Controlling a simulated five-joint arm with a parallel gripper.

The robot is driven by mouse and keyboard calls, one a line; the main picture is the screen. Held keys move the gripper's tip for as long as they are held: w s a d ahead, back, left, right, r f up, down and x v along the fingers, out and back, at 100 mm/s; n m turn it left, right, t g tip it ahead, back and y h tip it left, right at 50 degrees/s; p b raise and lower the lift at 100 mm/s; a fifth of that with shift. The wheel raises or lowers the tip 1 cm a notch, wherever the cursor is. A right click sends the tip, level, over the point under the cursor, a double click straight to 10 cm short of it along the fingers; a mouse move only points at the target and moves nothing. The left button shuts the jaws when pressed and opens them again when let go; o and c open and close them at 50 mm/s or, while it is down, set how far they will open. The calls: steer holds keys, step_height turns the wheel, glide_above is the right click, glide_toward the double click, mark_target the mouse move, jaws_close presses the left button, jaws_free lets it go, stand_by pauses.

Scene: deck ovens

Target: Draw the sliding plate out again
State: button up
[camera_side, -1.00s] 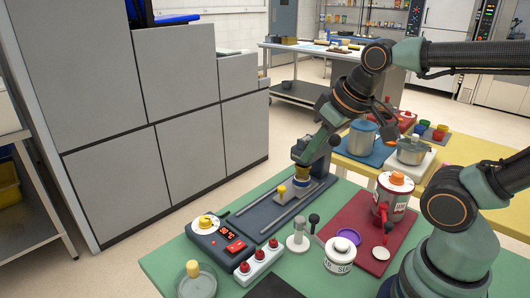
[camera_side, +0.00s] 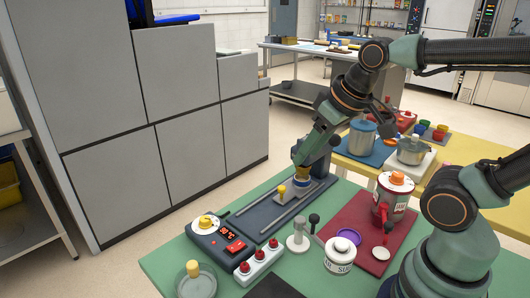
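The grey sliding plate (camera_side: 292,192) sits on the dark slide bed (camera_side: 262,214), between two long pale rails, toward its far end. A small yellow peg (camera_side: 282,190) stands upright at the plate's near side. A yellow piece with a dark blue band stands at the plate's far side. My gripper (camera_side: 303,171) is pointed down right over that yellow piece. The fingers are small and partly hidden, so I cannot tell whether they grip it or only touch it.
A white switch block (camera_side: 258,264), a small lever stand (camera_side: 298,238), a white jar (camera_side: 340,254) and a red mat (camera_side: 347,219) with a canister stand nearby. The near rails are clear.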

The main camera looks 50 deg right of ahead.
steer(key=w+d+f+m+g, duration=0.1)
steer(key=w+d+m+g, duration=0.15)
steer(key=w+d, duration=0.45)
steer(key=m+g, duration=0.2)
steer(key=g, duration=0.1)
glide_toward(282, 187)
step_height(282, 187, down, 9)
steer(key=shift+r, duration=0.15)
jaws_close()
steer(key=shift+r, duration=0.1)
stand_by(1.3)
